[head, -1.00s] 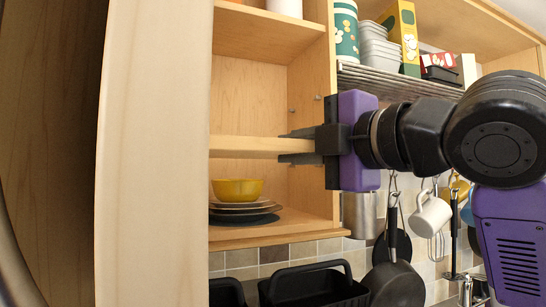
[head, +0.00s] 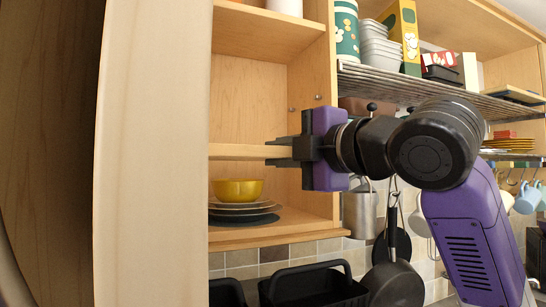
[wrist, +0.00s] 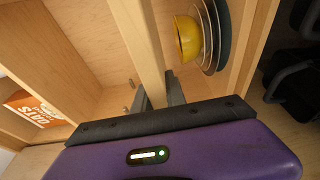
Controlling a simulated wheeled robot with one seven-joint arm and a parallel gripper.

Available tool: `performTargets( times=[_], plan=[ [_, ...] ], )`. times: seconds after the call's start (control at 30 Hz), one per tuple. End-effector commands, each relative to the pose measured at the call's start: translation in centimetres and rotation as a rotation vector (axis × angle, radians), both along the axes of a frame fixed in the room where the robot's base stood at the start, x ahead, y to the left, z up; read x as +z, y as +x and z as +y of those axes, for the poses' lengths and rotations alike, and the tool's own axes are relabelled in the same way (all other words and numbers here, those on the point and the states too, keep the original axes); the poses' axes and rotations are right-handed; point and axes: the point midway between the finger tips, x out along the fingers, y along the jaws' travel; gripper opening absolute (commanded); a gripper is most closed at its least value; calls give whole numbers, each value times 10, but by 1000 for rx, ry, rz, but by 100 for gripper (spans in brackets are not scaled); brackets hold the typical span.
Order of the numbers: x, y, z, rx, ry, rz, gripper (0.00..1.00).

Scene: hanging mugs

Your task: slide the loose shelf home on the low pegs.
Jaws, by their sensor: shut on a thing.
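The loose shelf (head: 236,152) is a pale wooden board lying across the open cabinet, above the yellow bowl. In the wrist view the shelf (wrist: 143,50) runs up the picture from between my fingers. My gripper (head: 272,152) is shut on the shelf's right part, one finger above and one below it. Small pegs (head: 291,110) show on the cabinet walls above the shelf; they also show in the wrist view (wrist: 131,84). The low pegs are not visible, so I cannot tell whether the shelf touches them. The shelf's left end is hidden by the door panel.
The yellow bowl (head: 238,190) sits on stacked plates on the cabinet floor (head: 300,224) below the shelf. A fixed upper shelf (head: 262,33) is above. A wooden panel (head: 150,160) blocks the left. Pans and mugs hang at the right.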

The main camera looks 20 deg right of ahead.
Motion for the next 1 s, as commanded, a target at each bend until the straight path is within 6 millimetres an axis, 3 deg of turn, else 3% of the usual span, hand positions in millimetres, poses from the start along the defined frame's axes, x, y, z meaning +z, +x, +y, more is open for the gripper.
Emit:
performTargets(
  times=[0.37,1.0],
  plan=[
    [3,2,0,1,2,-6,0],
    [4,43,0,1,2,-6,0]
  ],
)
